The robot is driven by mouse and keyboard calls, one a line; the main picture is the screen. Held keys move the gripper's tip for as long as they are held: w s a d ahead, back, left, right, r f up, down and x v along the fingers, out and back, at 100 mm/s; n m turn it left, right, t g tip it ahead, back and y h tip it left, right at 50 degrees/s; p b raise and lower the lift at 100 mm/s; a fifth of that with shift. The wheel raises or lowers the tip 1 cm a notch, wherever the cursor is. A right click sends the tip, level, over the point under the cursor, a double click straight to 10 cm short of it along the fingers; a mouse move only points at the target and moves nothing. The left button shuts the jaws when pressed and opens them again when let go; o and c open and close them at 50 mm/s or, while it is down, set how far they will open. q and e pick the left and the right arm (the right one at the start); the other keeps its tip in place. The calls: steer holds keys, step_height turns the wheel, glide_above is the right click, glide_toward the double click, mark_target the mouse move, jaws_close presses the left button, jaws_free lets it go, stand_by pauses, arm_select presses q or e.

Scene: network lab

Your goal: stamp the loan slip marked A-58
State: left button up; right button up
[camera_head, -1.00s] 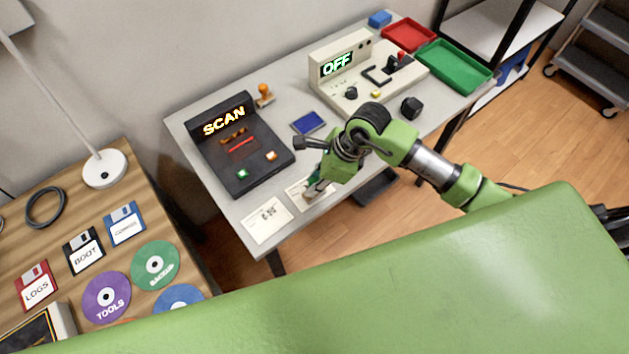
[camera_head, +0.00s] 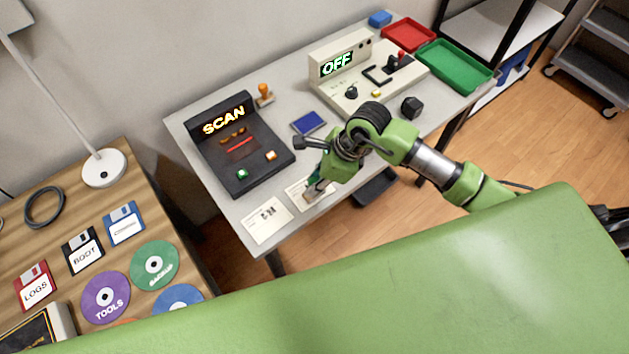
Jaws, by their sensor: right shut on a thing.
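Two white slips lie near the front edge of the grey table. The left slip (camera_head: 266,223) has dark marks too small to read surely. The right slip (camera_head: 296,189) is partly covered by my right gripper (camera_head: 318,182), so its mark is hidden. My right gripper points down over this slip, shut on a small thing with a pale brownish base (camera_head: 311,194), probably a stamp. The base is at or just above the paper; I cannot tell if it touches. A stamp with an orange handle (camera_head: 264,91) stands at the back. A blue ink pad (camera_head: 309,123) lies mid-table. My left gripper is not in view.
A black SCAN device (camera_head: 240,160) stands left of the slips. A beige device reading OFF (camera_head: 345,75), a black knob-like block (camera_head: 411,107), a red tray (camera_head: 408,36) and a green tray (camera_head: 455,66) lie farther back. A wooden desk (camera_head: 150,205) with disks is at left.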

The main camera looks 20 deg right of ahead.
steer(key=shift+s+f, duration=0.1)
stand_by(0.3)
steer(key=shift+r+p, duration=2.25)
steer(key=shift+r, duration=1.35)
